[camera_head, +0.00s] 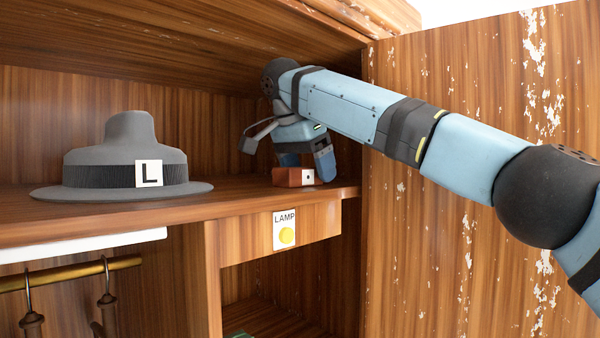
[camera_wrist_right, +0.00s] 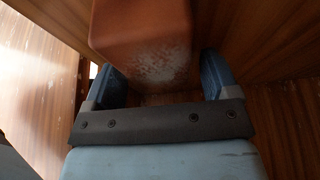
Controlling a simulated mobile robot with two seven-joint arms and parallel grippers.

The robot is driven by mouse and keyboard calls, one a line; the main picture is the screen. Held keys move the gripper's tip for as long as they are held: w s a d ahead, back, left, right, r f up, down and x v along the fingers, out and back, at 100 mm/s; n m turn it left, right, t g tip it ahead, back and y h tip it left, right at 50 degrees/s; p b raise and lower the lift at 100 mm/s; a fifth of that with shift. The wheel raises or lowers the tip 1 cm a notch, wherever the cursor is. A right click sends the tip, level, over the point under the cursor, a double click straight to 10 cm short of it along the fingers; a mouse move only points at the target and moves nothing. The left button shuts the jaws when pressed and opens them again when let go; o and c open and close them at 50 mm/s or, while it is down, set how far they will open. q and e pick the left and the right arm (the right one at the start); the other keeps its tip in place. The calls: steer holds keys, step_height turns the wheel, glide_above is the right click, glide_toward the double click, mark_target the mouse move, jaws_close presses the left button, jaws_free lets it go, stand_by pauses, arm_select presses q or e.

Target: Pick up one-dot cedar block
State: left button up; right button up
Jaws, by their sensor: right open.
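The cedar block (camera_head: 291,178), reddish brown with a white one-dot label (camera_head: 308,177), sits on the upper shelf near its front right edge. My right gripper (camera_head: 305,163) reaches down over the block from above, its fingers open. In the right wrist view the block (camera_wrist_right: 142,40) lies between or just beyond the two blue fingers (camera_wrist_right: 160,85), with a gap visible at the left finger. I cannot tell whether the right finger touches it. My left gripper is not in view.
A grey hat (camera_head: 125,160) marked L stands on the shelf (camera_head: 230,200) to the left. The shelf ceiling is low above my right wrist. An open wooden door (camera_head: 430,240) stands at right. A LAMP label with yellow button (camera_head: 286,235) is below the shelf. Hooks hang from a rail (camera_head: 70,274).

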steer(key=shift+a, duration=0.15)
steer(key=shift+c, duration=0.6)
steer(key=shift+s, duration=0.1)
steer(key=c, duration=0.9)
steer(key=shift+r, duration=0.1)
